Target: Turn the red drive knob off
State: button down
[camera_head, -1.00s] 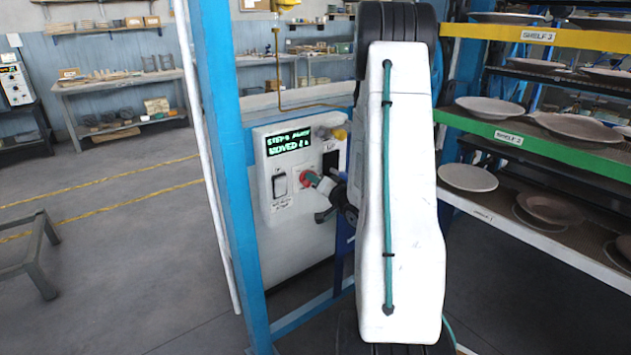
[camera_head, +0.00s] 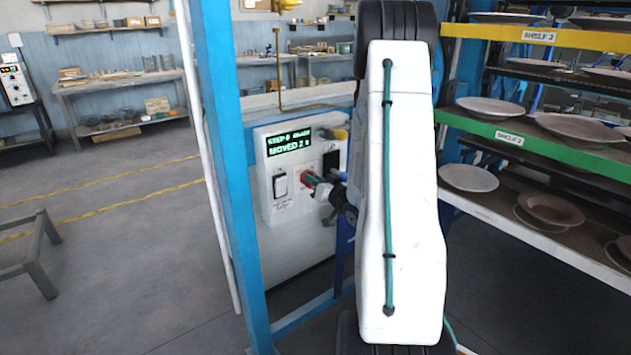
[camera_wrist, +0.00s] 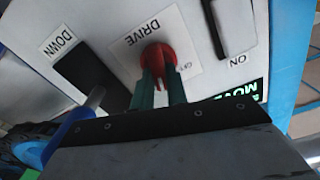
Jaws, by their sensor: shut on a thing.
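The red drive knob (camera_head: 307,177) is on the front of the white control box (camera_head: 262,205), below its lit green display (camera_head: 289,143). In the wrist view the knob (camera_wrist: 157,54) sits on a white plate marked DRIVE, with a small OFF mark beside it. My gripper (camera_wrist: 160,82) has its two green fingers shut on the knob, which shows between and beyond their tips. In the head view my gripper (camera_head: 318,183) reaches the panel from the right and partly covers the knob. The knob's exact pointing is hard to tell.
A black switch (camera_head: 280,185) is left of the knob, and a dark slot marked DOWN (camera_wrist: 88,76) shows in the wrist view. A blue post (camera_head: 222,150) stands left of the box. Shelves of plates (camera_head: 467,178) stand on the right.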

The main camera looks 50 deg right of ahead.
jog(key=n, duration=1.2)
jog(key=shift+a+f, duration=0.1)
jog(key=shift+a, duration=0.3)
dwell(0.3)
jog(key=c, duration=1.4)
grip_release()
jog(key=v, duration=0.7)
jog(key=shift+s, duration=0.35)
jog(key=shift+a, duration=0.1)
